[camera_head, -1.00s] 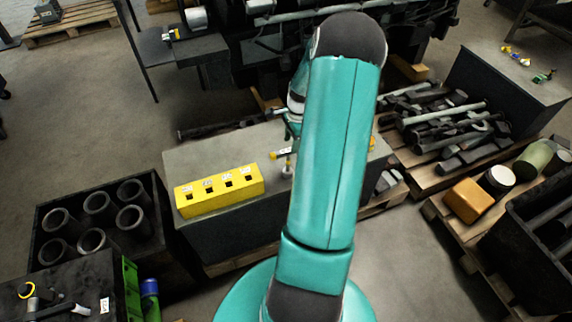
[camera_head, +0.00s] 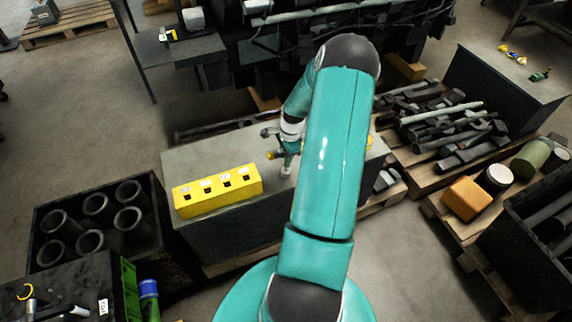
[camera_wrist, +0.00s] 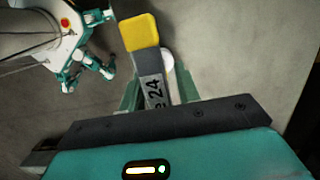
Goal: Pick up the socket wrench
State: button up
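The socket wrench (camera_wrist: 152,75) shows in the wrist view as a grey bar marked 24 with a yellow end. A pale round part shows behind it. My gripper (camera_wrist: 158,92) has its green fingers on both sides of the bar and looks shut on it; the contact itself is partly hidden. In the head view my gripper (camera_head: 290,150) is over the grey bench, right of the yellow block. The wrench's yellow end (camera_head: 272,155) points left there. Whether the wrench touches the bench is unclear.
The yellow block (camera_head: 218,191) with several square holes and labels stands on the grey bench (camera_head: 195,155). A black crate of dark cylinders (camera_head: 150,250) is at left. Pallets with metal parts (camera_head: 440,125) are at right. An engine stands behind the bench.

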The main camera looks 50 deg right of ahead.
grip_shut()
jog(key=shift+r, duration=0.15)
jog(key=shift+r, duration=0.25)
notch_tip(320, 180, up, 2)
jog(key=shift+r, duration=0.15)
jog(key=s+a+r, duration=0.9)
jog(key=s+r, duration=0.1)
jog(key=shift+a, duration=0.35)
